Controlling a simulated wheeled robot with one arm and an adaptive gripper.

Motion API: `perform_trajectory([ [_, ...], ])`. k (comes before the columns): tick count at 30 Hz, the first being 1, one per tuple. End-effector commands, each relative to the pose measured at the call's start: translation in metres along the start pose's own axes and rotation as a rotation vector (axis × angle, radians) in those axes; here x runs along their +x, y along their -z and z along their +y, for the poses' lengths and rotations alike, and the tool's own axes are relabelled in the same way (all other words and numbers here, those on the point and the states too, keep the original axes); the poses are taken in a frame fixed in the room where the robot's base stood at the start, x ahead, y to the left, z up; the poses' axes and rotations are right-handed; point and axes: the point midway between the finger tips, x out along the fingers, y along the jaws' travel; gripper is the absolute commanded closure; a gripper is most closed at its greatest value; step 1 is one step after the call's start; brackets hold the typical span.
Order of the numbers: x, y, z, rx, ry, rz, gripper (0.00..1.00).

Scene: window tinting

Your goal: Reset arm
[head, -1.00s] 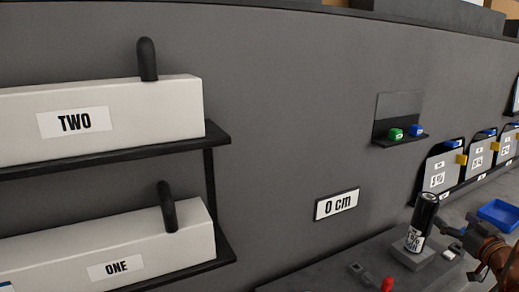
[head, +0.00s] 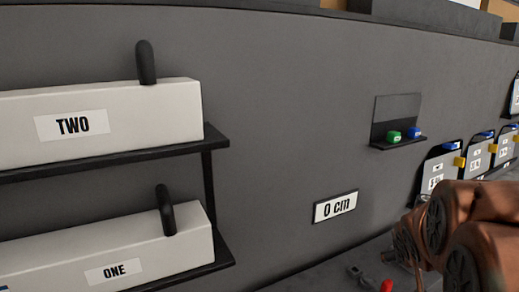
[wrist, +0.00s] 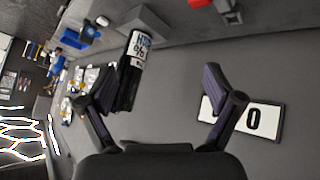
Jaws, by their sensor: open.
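My gripper (wrist: 157,92) is open in the wrist view, with its two dark fingers spread wide apart. A black can with a white printed label (wrist: 136,62) shows between the fingers in the picture, close to the left finger, and neither finger is closed on it. Its end is by a grey block (wrist: 147,24). In the head view my brown arm covers the lower right, and the can and my gripper's fingertips are hidden behind it.
A "0 cm" sign (head: 336,207) is on the grey wall; it also shows in the wrist view (wrist: 256,117). White boxes labelled TWO (head: 120,112) and ONE (head: 140,255) sit on black shelves at left. A small ledge (head: 398,143) holds green and blue pieces. A red piece (head: 387,286) lies below.

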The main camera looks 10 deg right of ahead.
Motion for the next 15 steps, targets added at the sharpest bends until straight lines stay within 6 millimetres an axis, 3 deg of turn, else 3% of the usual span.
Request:
perform_trajectory([
  [8,-0.066,-0.092,-0.075,-0.081,0.118,-0.302,0.09],
  [15,-0.143,-0.185,-0.127,-0.215,0.268,-0.577,0.09],
])
